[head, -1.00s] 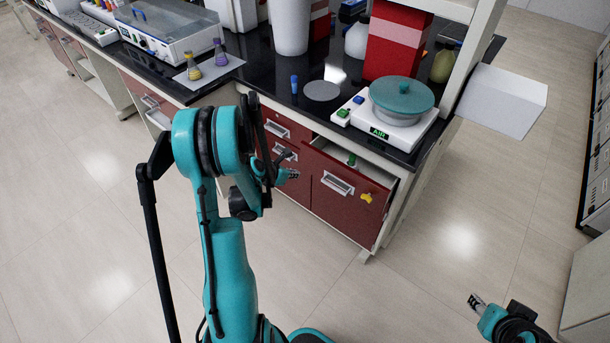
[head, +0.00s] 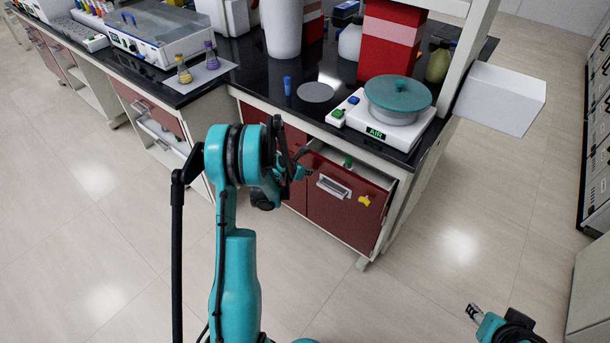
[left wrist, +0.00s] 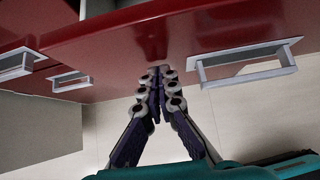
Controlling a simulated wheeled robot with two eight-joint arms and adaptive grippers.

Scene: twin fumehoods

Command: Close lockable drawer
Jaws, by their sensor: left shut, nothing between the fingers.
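The lockable drawer (head: 343,211) has a red front with a silver handle (head: 334,187) and a yellow key (head: 363,201). It stands partly open below the bench top, and a green item (head: 348,162) shows inside. My left gripper (head: 303,172) is shut and empty, left of the handle and near the drawer front's upper left. In the left wrist view its closed fingertips (left wrist: 160,74) point at the red front (left wrist: 215,28), with the handle (left wrist: 245,65) to their right. Contact cannot be told. My right gripper (head: 473,312) is low at the right, away from the bench; its fingers are too small to judge.
A balance with a teal-lidded pan (head: 398,95) stands on the black bench top (head: 265,75) above the drawer. A white box (head: 500,98) juts out at the right. Other drawer handles (left wrist: 70,82) show left in the wrist view. The floor in front is clear.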

